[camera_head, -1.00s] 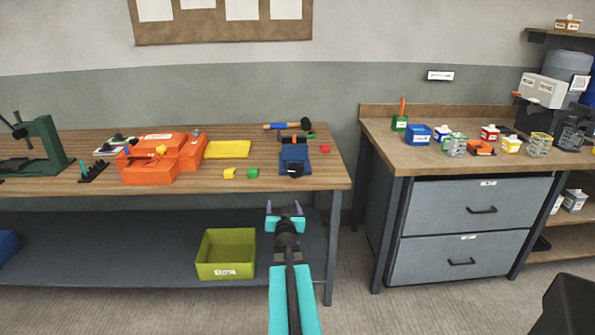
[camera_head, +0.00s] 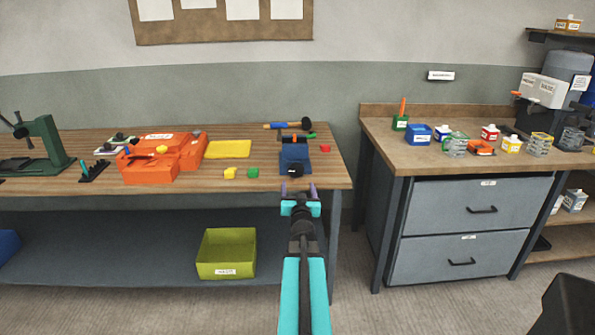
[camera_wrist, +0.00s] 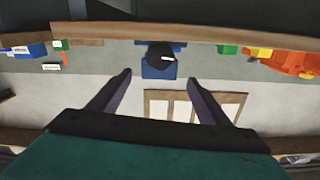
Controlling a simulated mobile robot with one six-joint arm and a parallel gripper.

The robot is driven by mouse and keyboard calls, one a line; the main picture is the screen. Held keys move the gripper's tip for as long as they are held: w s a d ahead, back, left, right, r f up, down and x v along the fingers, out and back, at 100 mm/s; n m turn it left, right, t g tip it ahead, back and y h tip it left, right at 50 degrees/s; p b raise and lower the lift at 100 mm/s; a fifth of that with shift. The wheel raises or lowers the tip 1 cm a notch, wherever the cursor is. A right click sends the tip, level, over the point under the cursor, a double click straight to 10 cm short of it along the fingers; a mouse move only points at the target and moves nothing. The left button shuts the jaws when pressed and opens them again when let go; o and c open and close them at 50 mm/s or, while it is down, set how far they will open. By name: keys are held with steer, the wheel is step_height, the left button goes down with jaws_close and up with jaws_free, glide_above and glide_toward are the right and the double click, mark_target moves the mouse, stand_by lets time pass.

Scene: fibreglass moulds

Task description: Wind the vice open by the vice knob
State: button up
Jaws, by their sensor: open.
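The blue vice (camera_head: 294,154) stands near the right end of the wooden workbench. Its black vice knob (camera_head: 296,170) faces the front edge of the bench. My gripper (camera_head: 299,188) is open and empty, just in front of the bench edge and below the knob in the head view. In the wrist view the round black knob (camera_wrist: 160,53) shows in front of the blue vice body (camera_wrist: 158,70), beyond and between the two spread fingers of my gripper (camera_wrist: 160,82). The fingers are apart from the knob. The vice jaws are mostly hidden from this angle.
A yellow block (camera_head: 230,173) and a green block (camera_head: 253,173) lie left of the vice, a red block (camera_head: 325,149) right of it. A hammer (camera_head: 288,125) lies behind. The bench front edge (camera_head: 200,190) lies close to my gripper.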

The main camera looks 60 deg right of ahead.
mark_target(296, 169)
steer(key=shift+p+x, duration=0.7)
steer(key=shift+x, duration=5.8)
steer(key=c, duration=1.1)
